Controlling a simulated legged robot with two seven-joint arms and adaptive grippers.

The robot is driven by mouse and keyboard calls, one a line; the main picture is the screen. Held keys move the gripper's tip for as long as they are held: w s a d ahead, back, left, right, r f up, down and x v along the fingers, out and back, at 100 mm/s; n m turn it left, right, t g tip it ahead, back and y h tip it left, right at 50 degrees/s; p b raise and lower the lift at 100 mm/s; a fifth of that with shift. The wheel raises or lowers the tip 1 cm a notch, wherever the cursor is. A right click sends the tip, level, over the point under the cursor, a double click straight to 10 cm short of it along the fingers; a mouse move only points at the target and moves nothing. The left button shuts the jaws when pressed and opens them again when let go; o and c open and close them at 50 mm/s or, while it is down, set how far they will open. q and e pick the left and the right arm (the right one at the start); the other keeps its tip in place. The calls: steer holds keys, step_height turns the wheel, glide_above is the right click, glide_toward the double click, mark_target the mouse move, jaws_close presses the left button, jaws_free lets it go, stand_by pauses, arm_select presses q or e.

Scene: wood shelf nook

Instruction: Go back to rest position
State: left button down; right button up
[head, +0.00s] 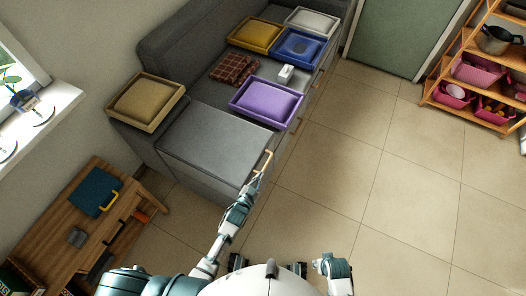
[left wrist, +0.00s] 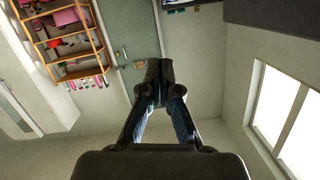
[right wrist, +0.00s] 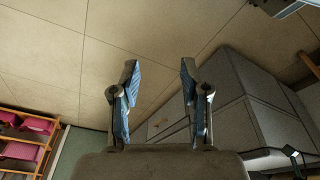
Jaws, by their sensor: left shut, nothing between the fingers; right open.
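My left arm reaches forward in the head view, and its gripper (head: 257,179) is by the front right corner of the grey sofa unit, close to a wooden handle (head: 268,161). I cannot tell whether it touches the handle. In the left wrist view the left gripper (left wrist: 160,78) has its fingertips together with nothing between them. My right arm is folded close to my body at the bottom of the head view, its gripper not clear there. In the right wrist view the right gripper (right wrist: 160,75) is open and empty, its two fingers apart over the tiled floor.
The grey sofa unit (head: 213,142) bears several cushioned trays, including a purple one (head: 266,103). A wooden side table (head: 95,215) stands at the left. A shelf rack (head: 470,60) with pink baskets is far right. Tiled floor (head: 400,190) is clear at the right.

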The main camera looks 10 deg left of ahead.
arm_select(q)
steer(key=s+a+f+n+g+y+p, duration=0.15)
steer(key=s+a+f+g, duration=0.25)
steer(key=s+f, duration=0.4)
steer(key=s+a+f+n+g+y+p, duration=0.15)
steer(key=s+a+f+g, duration=0.25)
steer(key=s+f, duration=0.4)
steer(key=s+a+f+g, duration=0.1)
steer(key=s+a+g, duration=0.1)
steer(key=s, duration=0.6)
steer(key=s+a+f+g+y+p, duration=0.1)
steer(key=s+a+f+g, duration=0.1)
steer(key=s, duration=0.7)
steer(key=shift+s+a+f+n+g, duration=0.25)
steer(key=shift+a+n+g, duration=0.15)
steer(key=shift+a+g, duration=0.25)
arm_select(e)
steer(key=s+f, duration=0.4)
steer(key=f, duration=0.6)
steer(key=shift+d+f, duration=0.35)
steer(key=shift+d, duration=0.05)
steer(key=shift+s, duration=0.1)
